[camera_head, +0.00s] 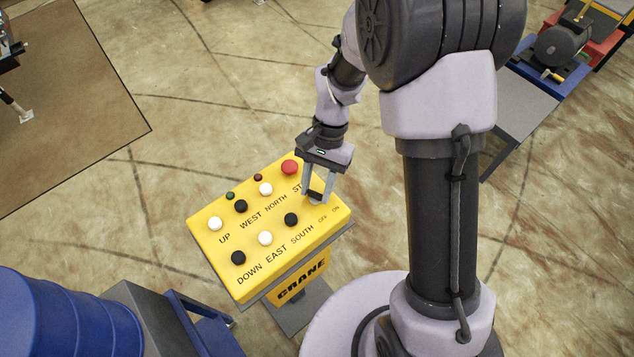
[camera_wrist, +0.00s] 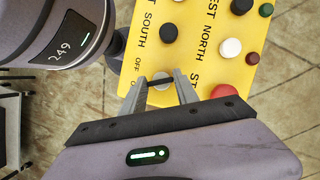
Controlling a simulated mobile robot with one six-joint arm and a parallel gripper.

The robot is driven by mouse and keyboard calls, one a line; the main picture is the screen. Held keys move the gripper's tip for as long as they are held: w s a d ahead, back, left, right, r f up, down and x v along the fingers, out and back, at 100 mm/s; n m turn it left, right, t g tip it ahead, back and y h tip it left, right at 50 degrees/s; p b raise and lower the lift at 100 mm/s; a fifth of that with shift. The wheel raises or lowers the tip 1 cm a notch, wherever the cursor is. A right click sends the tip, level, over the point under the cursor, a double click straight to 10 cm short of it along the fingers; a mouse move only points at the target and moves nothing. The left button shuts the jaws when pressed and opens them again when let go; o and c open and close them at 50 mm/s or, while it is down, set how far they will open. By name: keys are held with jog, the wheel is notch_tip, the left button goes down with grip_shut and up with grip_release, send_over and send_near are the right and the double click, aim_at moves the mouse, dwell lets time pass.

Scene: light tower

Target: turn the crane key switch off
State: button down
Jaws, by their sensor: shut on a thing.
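The yellow crane control box (camera_head: 215,262) stands in the middle of the head view, with "CRANE" on its front. My gripper (camera_head: 318,197) is over its right end, by the small OFF and ON labels. In the wrist view my gripper (camera_wrist: 162,82) has its fingers on both sides of the small grey key switch (camera_wrist: 160,82) and is shut on it. The fingers hide most of the key switch in the head view. I cannot tell whether it points to OFF or ON.
A red stop button (camera_head: 289,167) sits close behind my gripper; it also shows in the wrist view (camera_wrist: 223,91). Several black and white buttons cover the rest of the panel. A blue barrel (camera_head: 55,315) stands at the lower left. Open floor lies behind the box.

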jog(key=shift+n, duration=0.5)
jog(key=c, duration=0.9)
grip_release()
jog(key=p+v, duration=0.2)
jog(key=v, duration=0.6)
jog(key=p+v, duration=0.2)
jog(key=v, duration=0.7)
jog(key=shift+w+a+r+p, duration=0.1)
jog(key=shift+a+r+p, duration=0.1)
jog(key=shift+p, duration=0.2)
